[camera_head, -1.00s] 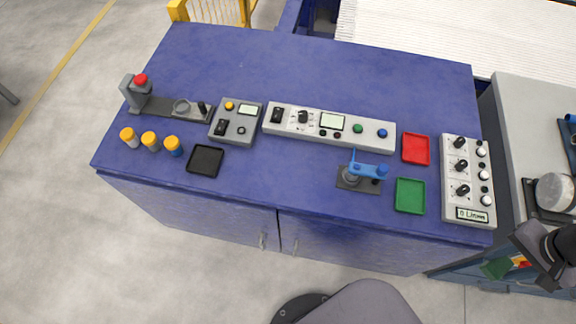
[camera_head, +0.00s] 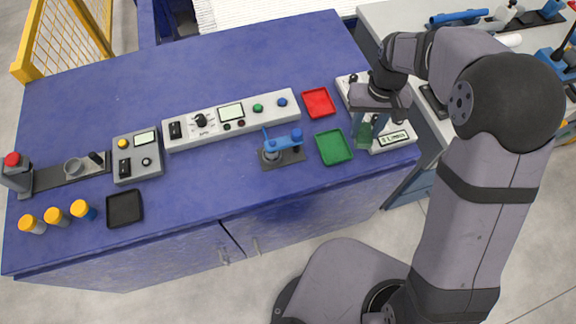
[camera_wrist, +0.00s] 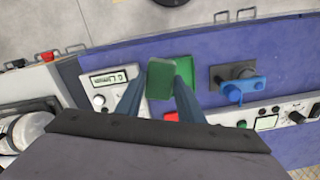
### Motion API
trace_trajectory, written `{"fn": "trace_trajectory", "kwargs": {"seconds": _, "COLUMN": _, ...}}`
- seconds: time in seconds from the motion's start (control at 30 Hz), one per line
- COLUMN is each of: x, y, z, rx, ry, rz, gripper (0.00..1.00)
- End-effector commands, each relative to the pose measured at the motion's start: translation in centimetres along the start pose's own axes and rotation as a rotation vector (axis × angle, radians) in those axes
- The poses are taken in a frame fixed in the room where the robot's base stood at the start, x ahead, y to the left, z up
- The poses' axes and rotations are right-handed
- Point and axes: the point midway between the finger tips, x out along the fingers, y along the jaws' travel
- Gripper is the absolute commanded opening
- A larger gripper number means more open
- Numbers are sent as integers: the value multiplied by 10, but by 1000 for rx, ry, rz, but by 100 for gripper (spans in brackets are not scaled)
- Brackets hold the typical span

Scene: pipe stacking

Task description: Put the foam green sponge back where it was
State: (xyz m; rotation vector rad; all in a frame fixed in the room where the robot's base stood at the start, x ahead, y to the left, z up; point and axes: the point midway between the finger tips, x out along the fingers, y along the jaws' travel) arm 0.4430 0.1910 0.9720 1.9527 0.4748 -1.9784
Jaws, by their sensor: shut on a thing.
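The foam green sponge (camera_head: 365,133) is a dark green block held between the two fingers of my gripper (camera_head: 368,128). It also shows in the wrist view (camera_wrist: 160,80), where my gripper (camera_wrist: 158,92) is shut on it. The sponge appears above the white control panel with knobs, just right of the green tray (camera_head: 334,148). The green tray is partly hidden behind the sponge in the wrist view (camera_wrist: 185,68). No sponge shows in the green tray, the red tray (camera_head: 318,103) or the black tray (camera_head: 125,208). Part of the sponge is hidden by the fingers.
A blue-handled fixture (camera_head: 282,148) stands left of the green tray. The white knob panel (camera_head: 393,137) lies under my gripper. A long control box (camera_head: 232,118) and several yellow-capped bottles (camera_head: 57,217) are farther left. The blue table's back area is clear.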

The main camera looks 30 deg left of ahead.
Motion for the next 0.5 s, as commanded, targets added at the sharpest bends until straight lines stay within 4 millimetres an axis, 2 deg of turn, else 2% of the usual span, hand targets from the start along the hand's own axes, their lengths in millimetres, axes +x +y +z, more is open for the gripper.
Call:
{"fn": "trace_trajectory", "kwargs": {"seconds": 0.03, "x": 6, "y": -27, "z": -7, "rx": -64, "ry": -1, "rz": -1, "gripper": 16}}
{"fn": "trace_trajectory", "kwargs": {"seconds": 0.2, "x": 7, "y": -102, "z": -15, "rx": -231, "ry": -7, "rz": -3, "gripper": 16}}
{"fn": "trace_trajectory", "kwargs": {"seconds": 0.37, "x": 9, "y": -161, "z": -12, "rx": -357, "ry": -12, "rz": -4, "gripper": 16}}
{"fn": "trace_trajectory", "kwargs": {"seconds": 0.5, "x": 10, "y": -211, "z": -2, "rx": -466, "ry": -18, "rz": -5, "gripper": 16}}
